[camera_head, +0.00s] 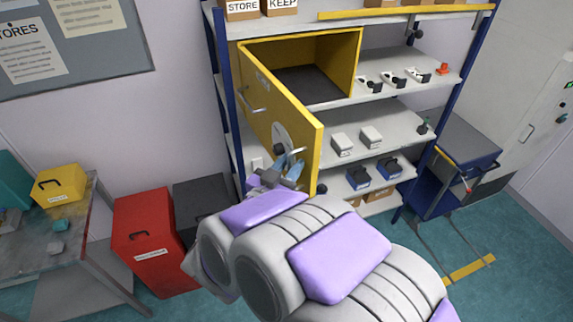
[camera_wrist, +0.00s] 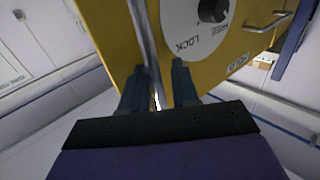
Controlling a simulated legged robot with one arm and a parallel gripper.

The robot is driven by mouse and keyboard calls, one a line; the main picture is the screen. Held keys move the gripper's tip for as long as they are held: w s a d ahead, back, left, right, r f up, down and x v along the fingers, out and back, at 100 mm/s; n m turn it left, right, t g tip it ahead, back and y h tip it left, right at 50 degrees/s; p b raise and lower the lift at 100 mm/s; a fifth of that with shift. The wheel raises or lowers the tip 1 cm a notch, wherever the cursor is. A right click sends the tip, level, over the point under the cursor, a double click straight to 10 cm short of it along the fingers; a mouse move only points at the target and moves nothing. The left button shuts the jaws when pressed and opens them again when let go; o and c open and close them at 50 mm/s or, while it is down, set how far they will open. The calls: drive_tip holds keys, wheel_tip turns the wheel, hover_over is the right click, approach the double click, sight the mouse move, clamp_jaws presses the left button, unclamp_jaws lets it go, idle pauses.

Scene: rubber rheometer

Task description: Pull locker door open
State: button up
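The yellow locker (camera_head: 355,62) sits on the shelf unit, and its dark inside shows. Its yellow door (camera_head: 301,115) stands swung well open toward me. The door carries a small metal handle (camera_head: 254,104) and a round white plate (camera_head: 282,137). In the wrist view the plate (camera_wrist: 190,38) reads LOCK and has a dark knob. My gripper (camera_head: 287,168) is at the door's front, near its free edge. In the wrist view my gripper's fingers (camera_wrist: 158,88) stand apart on either side of a metal bar (camera_wrist: 150,50), with a gap to the right finger. Contact is unclear.
Shelves (camera_head: 380,113) beside and below the locker hold small boxes and tools. A red bin (camera_head: 150,243) and a dark bin (camera_head: 203,205) stand below left. A workbench (camera_head: 70,232) is at far left. A blue cart (camera_head: 461,150) stands right.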

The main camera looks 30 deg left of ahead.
drive_tip(key=shift+d, duration=0.1)
drive_tip(key=shift+s, duration=0.15)
drive_tip(key=s+b, duration=0.3)
drive_tip(key=s, duration=1.4)
drive_tip(key=shift+a, duration=0.45)
